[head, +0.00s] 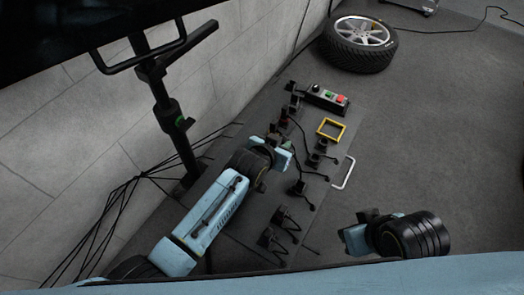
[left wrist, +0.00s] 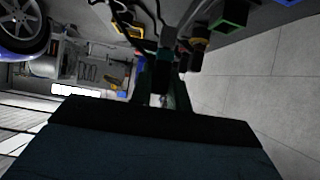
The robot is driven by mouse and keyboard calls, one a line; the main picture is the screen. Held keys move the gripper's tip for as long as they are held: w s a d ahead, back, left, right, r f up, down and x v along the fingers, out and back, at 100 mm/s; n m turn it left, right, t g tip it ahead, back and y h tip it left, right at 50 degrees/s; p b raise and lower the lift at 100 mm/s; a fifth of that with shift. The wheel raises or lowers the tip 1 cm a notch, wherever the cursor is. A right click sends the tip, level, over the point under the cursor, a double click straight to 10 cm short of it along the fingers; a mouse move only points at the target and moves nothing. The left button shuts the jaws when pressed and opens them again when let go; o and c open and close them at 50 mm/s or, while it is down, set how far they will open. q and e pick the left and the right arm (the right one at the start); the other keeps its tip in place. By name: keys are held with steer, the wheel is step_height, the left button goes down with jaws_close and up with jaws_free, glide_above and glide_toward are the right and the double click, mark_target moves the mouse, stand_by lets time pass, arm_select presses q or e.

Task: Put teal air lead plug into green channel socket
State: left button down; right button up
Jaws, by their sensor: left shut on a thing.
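My left gripper (head: 279,153) is over the dark panel on the floor, among the black blocks and leads. In the left wrist view its fingers (left wrist: 165,97) are shut on a dark piece with a teal part (left wrist: 168,38), which looks like the teal air lead plug; the gripper hides most of it in the head view. A dark block with a bright green face (left wrist: 231,14) stands apart from the plug, up and to its right; it looks like the green channel socket. My right gripper (head: 355,235) is low over the floor, its jaw opening unclear.
A control box (head: 327,98) with red and green buttons and a yellow frame (head: 331,129) lie on the panel (head: 228,238). A black stand (head: 174,130) with cables is at left. A wheel (head: 358,43) lies at the back. The floor at right is clear.

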arm_select(q)
steer(key=shift+w+a, duration=0.65)
steer(key=shift+a, duration=0.3)
steer(key=shift+w+a, duration=0.65)
steer(key=shift+a, duration=0.25)
steer(key=shift+w+a, duration=0.65)
steer(key=shift+a, duration=0.3)
steer(key=shift+f, duration=0.1)
steer(key=shift+f, duration=0.3)
steer(key=shift+f, duration=0.15)
steer(key=shift+f+b, duration=1.15)
steer(key=shift+f, duration=0.25)
steer(key=c, duration=1.3)
jaws_free()
steer(key=shift+o, duration=0.2)
steer(key=shift+r, duration=0.1)
